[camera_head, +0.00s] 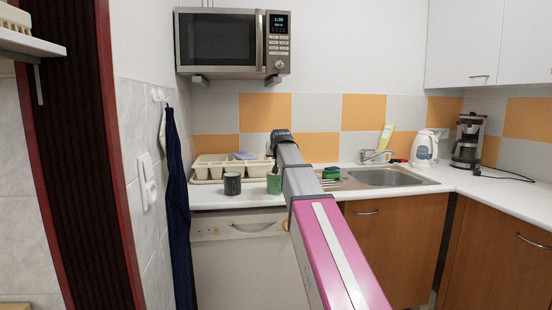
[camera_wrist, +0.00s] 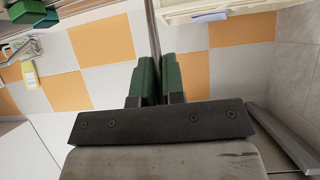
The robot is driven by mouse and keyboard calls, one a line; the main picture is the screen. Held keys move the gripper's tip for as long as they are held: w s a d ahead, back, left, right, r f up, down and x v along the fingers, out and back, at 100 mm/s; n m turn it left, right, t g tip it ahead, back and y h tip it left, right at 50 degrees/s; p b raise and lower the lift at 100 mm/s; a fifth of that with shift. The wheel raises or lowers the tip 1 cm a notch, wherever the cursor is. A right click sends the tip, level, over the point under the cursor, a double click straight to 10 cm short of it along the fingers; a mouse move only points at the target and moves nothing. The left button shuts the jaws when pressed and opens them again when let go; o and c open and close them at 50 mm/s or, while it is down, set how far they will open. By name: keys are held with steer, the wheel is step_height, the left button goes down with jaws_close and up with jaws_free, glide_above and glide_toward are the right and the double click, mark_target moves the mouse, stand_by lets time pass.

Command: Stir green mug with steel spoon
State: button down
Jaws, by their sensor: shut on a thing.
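The green mug (camera_head: 273,184) stands on the counter in the head view, just left of my arm, with part of its right side near or behind the arm. My gripper (camera_wrist: 159,62) shows in the wrist view with its two green fingers close together. A thin grey metal rod, which looks like the handle of the steel spoon (camera_wrist: 152,30), runs up from between the fingers. The spoon's bowl is not seen. The green mug is not clear in the wrist view. My arm hides the gripper in the head view.
A dark mug (camera_head: 232,184) stands left of the green mug. A cream dish rack (camera_head: 208,168) is behind them. A green sponge (camera_head: 331,173), sink (camera_head: 385,177), kettle (camera_head: 424,150) and coffee maker (camera_head: 467,140) are to the right. A microwave (camera_head: 232,42) hangs above.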

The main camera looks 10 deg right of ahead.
steer(key=shift+r, duration=4.2)
steer(key=shift+r, duration=0.1)
step_height(320, 180, up, 5)
steer(key=shift+f, duration=0.1)
